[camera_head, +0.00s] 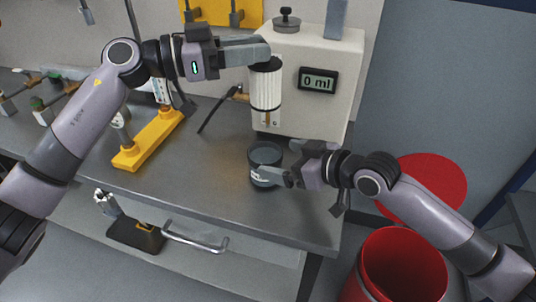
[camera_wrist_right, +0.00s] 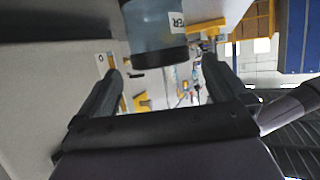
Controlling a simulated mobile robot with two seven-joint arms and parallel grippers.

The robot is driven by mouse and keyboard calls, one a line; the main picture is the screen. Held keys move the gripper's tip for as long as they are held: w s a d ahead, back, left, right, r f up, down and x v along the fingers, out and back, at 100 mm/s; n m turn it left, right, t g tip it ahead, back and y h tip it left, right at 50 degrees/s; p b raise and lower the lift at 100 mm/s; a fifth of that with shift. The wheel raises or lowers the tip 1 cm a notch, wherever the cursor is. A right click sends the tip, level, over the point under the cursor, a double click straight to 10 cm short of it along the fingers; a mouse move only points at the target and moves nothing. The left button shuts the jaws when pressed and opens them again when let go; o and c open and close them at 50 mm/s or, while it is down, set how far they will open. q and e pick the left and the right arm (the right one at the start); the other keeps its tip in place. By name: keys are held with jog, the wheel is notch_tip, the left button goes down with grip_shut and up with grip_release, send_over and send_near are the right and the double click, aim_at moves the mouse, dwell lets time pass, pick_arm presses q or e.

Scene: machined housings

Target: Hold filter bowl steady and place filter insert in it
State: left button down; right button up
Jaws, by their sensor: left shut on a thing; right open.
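The filter bowl (camera_head: 265,155) is a dark, open-topped, see-through cup standing on the grey bench. In the right wrist view the bowl (camera_wrist_right: 155,40), with a white label, is at the top centre, beyond the fingertips. The filter insert (camera_head: 266,88) is a white pleated cylinder. My left gripper (camera_head: 262,55) is shut on its top and holds it upright, higher in the picture than the bowl.
A white machine (camera_head: 320,85) with a "0 ml" display (camera_head: 318,80) stands behind the insert. A yellow stand (camera_head: 148,140) is to the left on the bench (camera_head: 190,190). A red bin (camera_head: 403,262) stands on the floor at right. The bench in front of the bowl is clear.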

aim_at(254, 153)
jog(key=shift+x, duration=3.1)
jog(key=shift+r, duration=0.1)
jog(key=c, duration=1)
pick_arm(q)
notch_tip(254, 153, down, 20)
jog(key=n+t+y, duration=0.1)
jog(key=n+t, duration=0.1)
jog(key=t, duration=0.1)
jog(key=shift+s+n+t, duration=0.3)
jog(key=shift+t, duration=0.1)
